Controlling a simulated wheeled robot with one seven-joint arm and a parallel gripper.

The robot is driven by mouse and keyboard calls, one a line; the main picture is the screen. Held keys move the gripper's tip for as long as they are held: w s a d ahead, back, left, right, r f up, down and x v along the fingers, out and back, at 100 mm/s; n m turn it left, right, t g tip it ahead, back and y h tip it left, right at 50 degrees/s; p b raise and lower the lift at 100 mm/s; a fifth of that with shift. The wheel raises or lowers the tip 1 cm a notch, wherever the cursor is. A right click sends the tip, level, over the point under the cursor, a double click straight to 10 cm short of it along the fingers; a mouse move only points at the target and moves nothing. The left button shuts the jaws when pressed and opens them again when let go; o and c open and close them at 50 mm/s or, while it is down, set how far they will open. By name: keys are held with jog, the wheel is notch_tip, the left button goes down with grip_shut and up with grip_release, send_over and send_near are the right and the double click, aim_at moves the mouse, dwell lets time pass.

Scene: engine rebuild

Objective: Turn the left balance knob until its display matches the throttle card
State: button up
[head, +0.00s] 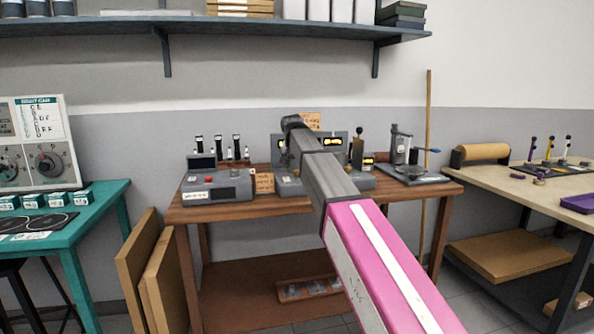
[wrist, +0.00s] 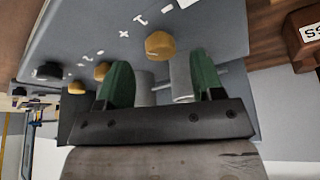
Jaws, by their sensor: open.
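The grey console (head: 360,182) stands on the wooden bench, mostly behind my arm. Amber displays (head: 333,142) show on it, too small to read. A tan card (head: 311,119) stands behind it and another (head: 264,183) at its left; I cannot tell which is the throttle card. In the wrist view my gripper (wrist: 160,68) is open, its green fingers apart at the console panel (wrist: 185,30). Two grey cylindrical parts (wrist: 180,75) show between the fingers. A yellow knob (wrist: 159,45) lies just beyond the fingertips; I cannot tell which knob is the left balance one. The head view hides my gripper behind my arm.
More yellow knobs (wrist: 77,87) and a black knob (wrist: 48,71) line the panel. A wooden sign (wrist: 309,32) is at right. A grey unit with a red button (head: 217,187) stands left on the bench, and a grey stand (head: 405,160) right. A shelf (head: 260,27) hangs above.

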aim_at(297, 173)
jog(key=shift+x, duration=1.4)
jog(key=c, duration=0.9)
jog(key=shift+n, duration=0.4)
jog(key=shift+d+n+y, duration=0.2)
jog(key=shift+n+y, duration=0.9)
jog(key=shift+n, duration=1.3)
jog(key=o, duration=0.9)
